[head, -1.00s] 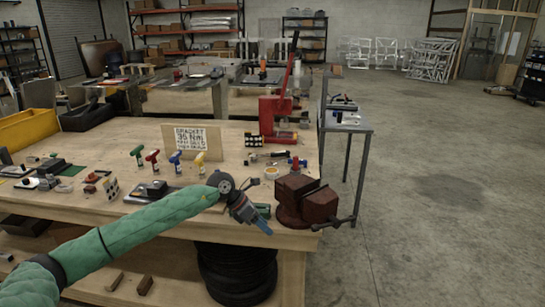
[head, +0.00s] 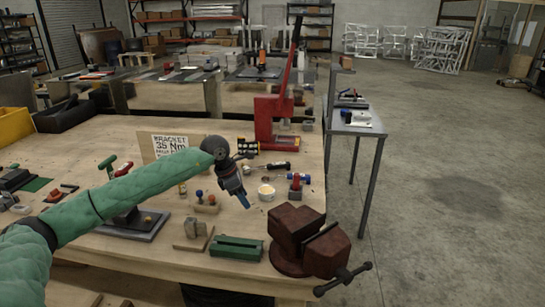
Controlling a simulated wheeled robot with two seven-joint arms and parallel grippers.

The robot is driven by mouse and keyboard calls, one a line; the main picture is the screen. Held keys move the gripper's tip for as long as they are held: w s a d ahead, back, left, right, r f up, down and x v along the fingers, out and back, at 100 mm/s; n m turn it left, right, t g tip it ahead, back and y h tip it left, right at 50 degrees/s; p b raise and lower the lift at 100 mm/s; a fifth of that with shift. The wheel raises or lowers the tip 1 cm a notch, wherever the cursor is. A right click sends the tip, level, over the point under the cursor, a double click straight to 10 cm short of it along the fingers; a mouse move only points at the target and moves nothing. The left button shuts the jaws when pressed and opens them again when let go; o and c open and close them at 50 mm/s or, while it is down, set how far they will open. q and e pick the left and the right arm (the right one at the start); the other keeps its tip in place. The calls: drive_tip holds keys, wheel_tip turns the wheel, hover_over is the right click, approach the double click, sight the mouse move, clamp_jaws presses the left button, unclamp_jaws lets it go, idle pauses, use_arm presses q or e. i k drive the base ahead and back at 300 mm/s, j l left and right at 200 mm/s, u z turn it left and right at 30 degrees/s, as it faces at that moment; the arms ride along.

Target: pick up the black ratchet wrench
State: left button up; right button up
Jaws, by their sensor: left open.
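My left gripper (head: 243,200), with blue fingertips, hangs over the middle of the wooden workbench (head: 330,165), pointing down and slightly right. It is open, with nothing seen between its fingers. A dark, slim tool (head: 278,166) lies on the bench beyond and to the right of the gripper, apart from it. It may be the black ratchet wrench, but it is too small to be sure. My right gripper is out of view.
A brown-red vise (head: 297,227) stands at the bench's front right corner. A green block (head: 237,246) lies left of it. A tape roll (head: 266,191) and a small red-and-blue tool (head: 296,184) lie near the gripper.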

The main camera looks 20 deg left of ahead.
sight(246, 169)
drive_tip(key=i+j, duration=0.2)
drive_tip(key=i, duration=0.3)
drive_tip(key=i+j, duration=0.2)
drive_tip(key=i, duration=0.35)
